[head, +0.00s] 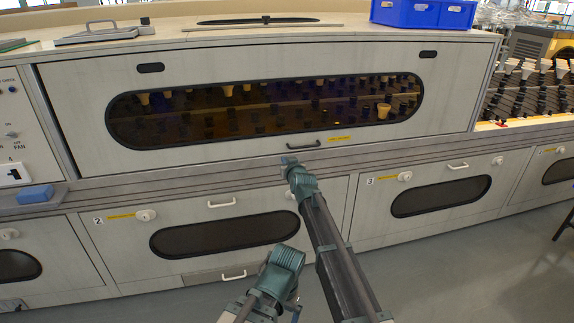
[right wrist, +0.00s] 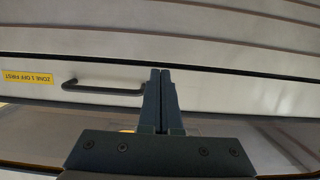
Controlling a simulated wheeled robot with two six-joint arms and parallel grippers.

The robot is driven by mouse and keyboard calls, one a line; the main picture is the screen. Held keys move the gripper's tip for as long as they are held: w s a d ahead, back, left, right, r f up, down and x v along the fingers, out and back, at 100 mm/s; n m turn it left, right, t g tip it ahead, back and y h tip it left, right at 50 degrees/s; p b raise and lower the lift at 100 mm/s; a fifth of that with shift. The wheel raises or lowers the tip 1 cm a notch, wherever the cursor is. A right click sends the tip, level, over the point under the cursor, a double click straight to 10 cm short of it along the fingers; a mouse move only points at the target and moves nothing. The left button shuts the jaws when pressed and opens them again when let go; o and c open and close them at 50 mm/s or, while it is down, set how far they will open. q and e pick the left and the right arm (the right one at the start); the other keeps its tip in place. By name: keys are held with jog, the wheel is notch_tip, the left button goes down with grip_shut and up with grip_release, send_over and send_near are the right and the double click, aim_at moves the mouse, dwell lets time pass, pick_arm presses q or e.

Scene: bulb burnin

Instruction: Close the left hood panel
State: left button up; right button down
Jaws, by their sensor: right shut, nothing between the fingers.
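The hood panel (head: 250,155) is a wide pale panel with a long amber window. It hangs down over the front of the hood, and its lower edge lies along the grey rails. A dark line runs along that edge in the right wrist view. Its dark bar handle (head: 303,145) is at the bottom middle and also shows in the right wrist view (right wrist: 103,91). My right gripper (head: 288,160) is shut and empty, just below and left of the handle in the head view. In the right wrist view its fingertips (right wrist: 160,72) appear beside one handle end; contact is unclear.
Grey rails (head: 140,185) run below the panel, above lower doors with white handles and dark windows. A blue block (head: 35,194) rests at left. A blue bin (head: 420,14) sits on top. Racked bulbs (head: 525,90) stand at right.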

dwell(0.5)
jog(key=s+f+v, duration=0.1)
jog(key=f+v, duration=0.2)
jog(key=v, duration=1.1)
jog(key=s+d+f+m+g+h, duration=0.25)
jog(key=s+d+f+g, duration=0.45)
jog(key=s+d+f, duration=0.55)
jog(key=s+d+f+g+h, duration=0.15)
jog(key=s+d+g, duration=0.25)
jog(key=s, duration=0.5)
jog(key=s+d+f+g+h, duration=0.1)
jog(key=s+d+f+g, duration=0.25)
jog(key=s, duration=0.45)
jog(key=s+a+n+h, duration=0.1)
jog(key=s+a, duration=0.2)
jog(key=a, duration=0.2)
jog(key=s+a+n, duration=0.2)
jog(key=s+a, duration=0.1)
jog(key=a, duration=0.2)
notch_tip(320, 180, up, 32)
jog(key=p, duration=3.1)
jog(key=shift+w+p, duration=0.25)
jog(key=shift+p, duration=0.05)
jog(key=shift+a, duration=0.1)
